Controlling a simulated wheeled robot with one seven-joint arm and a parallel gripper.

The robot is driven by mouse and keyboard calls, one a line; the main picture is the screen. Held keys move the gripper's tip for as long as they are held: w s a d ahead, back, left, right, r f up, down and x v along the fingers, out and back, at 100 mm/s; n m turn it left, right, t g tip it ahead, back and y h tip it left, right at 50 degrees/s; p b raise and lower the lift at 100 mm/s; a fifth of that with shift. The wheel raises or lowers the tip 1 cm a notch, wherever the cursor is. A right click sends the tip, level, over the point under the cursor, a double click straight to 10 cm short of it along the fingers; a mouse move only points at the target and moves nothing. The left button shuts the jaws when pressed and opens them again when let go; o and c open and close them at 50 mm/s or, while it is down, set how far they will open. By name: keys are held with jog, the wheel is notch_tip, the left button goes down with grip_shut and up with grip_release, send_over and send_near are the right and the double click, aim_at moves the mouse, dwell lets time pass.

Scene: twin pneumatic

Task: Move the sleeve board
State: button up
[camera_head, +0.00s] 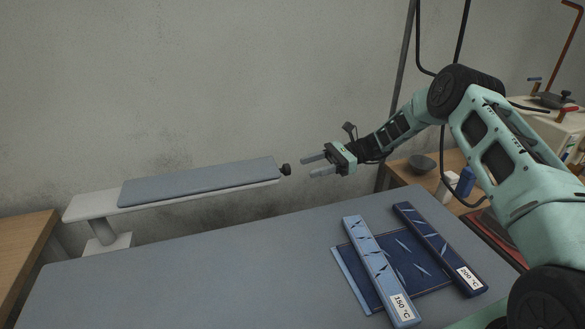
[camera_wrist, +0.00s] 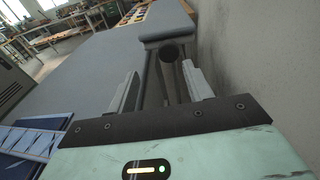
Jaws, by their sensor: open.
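The sleeve board (camera_head: 200,182) is a long grey padded board on a white support arm, behind the far edge of the ironing table. A dark round knob (camera_head: 286,169) sits at its right end. My gripper (camera_head: 315,166) is open and empty, just right of the knob, with its fingers pointing left toward it. In the wrist view the sleeve board (camera_wrist: 166,26) extends away ahead of my gripper (camera_wrist: 163,92). The knob (camera_wrist: 171,53) shows between the two fingers, beyond their tips; no contact is visible.
The grey ironing table (camera_head: 220,270) fills the front. On it lie a light blue bar marked 150 °C (camera_head: 378,270), a dark blue bar marked 200 °C (camera_head: 440,248) and a dark blue cloth (camera_head: 400,262). A wall (camera_head: 180,80) stands close behind the board. A bowl (camera_head: 421,165) sits right.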

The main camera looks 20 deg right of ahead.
jog(key=w+a+y+p, duration=0.1)
jog(key=a+p, duration=0.1)
jog(key=a, duration=0.4)
jog(key=shift+m+t+p, duration=0.3)
jog(key=shift+m+p, duration=0.1)
jog(key=shift+a+f, duration=0.1)
